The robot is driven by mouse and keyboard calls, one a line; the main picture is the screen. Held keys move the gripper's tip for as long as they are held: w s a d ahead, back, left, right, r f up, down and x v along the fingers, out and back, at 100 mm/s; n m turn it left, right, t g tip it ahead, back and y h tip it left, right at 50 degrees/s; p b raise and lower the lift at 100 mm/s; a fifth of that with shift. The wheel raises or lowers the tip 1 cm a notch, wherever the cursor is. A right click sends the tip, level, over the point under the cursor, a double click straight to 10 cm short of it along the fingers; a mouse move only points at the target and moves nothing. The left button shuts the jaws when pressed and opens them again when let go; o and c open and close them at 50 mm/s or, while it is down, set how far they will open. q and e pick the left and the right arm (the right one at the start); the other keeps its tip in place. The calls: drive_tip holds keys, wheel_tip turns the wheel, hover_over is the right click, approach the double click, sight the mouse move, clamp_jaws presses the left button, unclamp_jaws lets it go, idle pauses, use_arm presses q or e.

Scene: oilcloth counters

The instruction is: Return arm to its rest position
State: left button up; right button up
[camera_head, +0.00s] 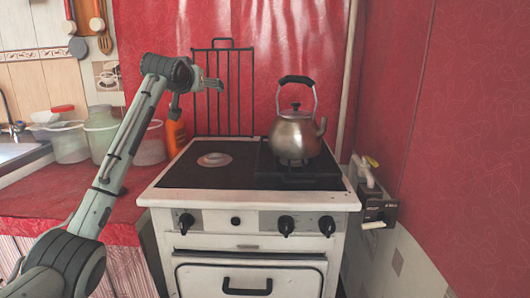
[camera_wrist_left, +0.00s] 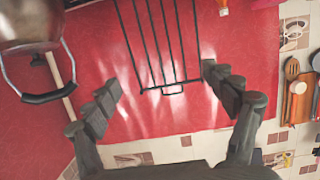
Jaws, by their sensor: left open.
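My left arm (camera_head: 134,128) comes in from the left and is raised over the counter and the stove's left side. My left gripper (camera_head: 205,86) is up near the upper part of the black rack, above the stove top, apart from the kettle. In the left wrist view my left gripper (camera_wrist_left: 162,92) has its two fingers spread wide with nothing between them; the red wall covering and the rack show behind the gap. My right gripper is in neither view.
A metal kettle (camera_head: 296,136) stands on the right of the white stove (camera_head: 255,221). A black rack (camera_head: 222,110) leans on the red wall behind. Clear containers (camera_head: 70,145) and an orange bottle (camera_head: 175,136) stand on the left counter. Utensils (camera_head: 101,25) hang upper left.

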use_arm(q)
drive_tip(key=s+f+t, duration=0.2)
drive_tip(key=s+f, duration=0.4)
drive_tip(key=f, duration=0.4)
drive_tip(key=shift+f, duration=0.4)
drive_tip(key=shift+a, duration=0.1)
drive_tip(key=shift+f, duration=0.15)
